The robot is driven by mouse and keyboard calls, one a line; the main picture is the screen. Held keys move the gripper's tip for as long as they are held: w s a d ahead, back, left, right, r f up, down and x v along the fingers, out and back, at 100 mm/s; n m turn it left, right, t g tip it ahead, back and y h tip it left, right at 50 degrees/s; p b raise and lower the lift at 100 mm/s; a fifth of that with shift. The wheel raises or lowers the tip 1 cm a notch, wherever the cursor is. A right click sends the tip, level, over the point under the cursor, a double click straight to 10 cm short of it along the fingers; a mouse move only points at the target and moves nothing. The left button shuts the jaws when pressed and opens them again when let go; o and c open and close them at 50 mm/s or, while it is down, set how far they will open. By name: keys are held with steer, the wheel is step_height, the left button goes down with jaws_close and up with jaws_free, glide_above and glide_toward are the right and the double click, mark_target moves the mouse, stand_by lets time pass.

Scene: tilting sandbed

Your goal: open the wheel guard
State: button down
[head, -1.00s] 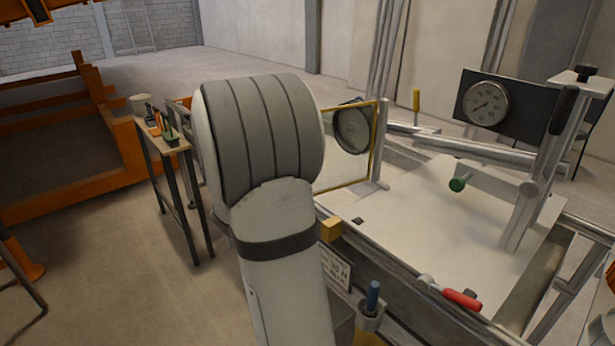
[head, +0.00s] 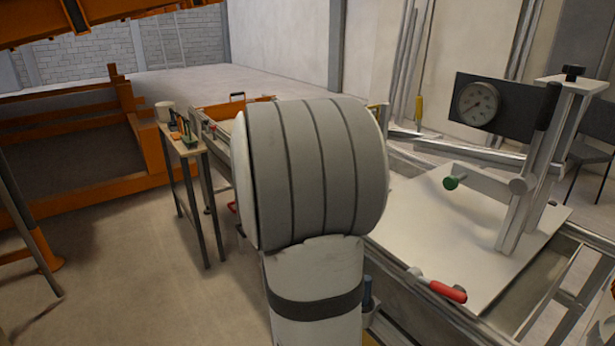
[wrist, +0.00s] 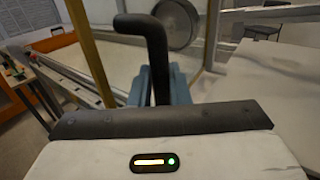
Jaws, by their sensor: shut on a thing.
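The wheel guard (wrist: 90,50) shows in the wrist view as a clear panel with a yellow frame edge at the left. The grey wheel (wrist: 177,22) is seen behind it at the top. A black bent handle (wrist: 155,40) stands upright in the middle of the view. My gripper (wrist: 159,84) has its blue fingers on both sides of the handle and is shut on it. In the head view, my arm hides the gripper, the handle, the wheel and nearly all of the guard.
A white bed plate (head: 440,230) lies to the right, with a gauge panel (head: 494,106), a green knob (head: 451,183) and a red-handled lever (head: 445,291). A small side table (head: 188,145) with tools stands at the left. Open floor lies at the front left.

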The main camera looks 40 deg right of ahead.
steer(key=shift+s+d+r, duration=0.1)
steer(key=shift+d+r, duration=0.05)
steer(key=c, duration=1.6)
jaws_free()
steer(key=shift+d, duration=0.15)
steer(key=shift+o, duration=0.7)
steer(key=shift+a, duration=0.45)
steer(key=v, duration=0.7)
steer(key=shift+s, duration=0.1)
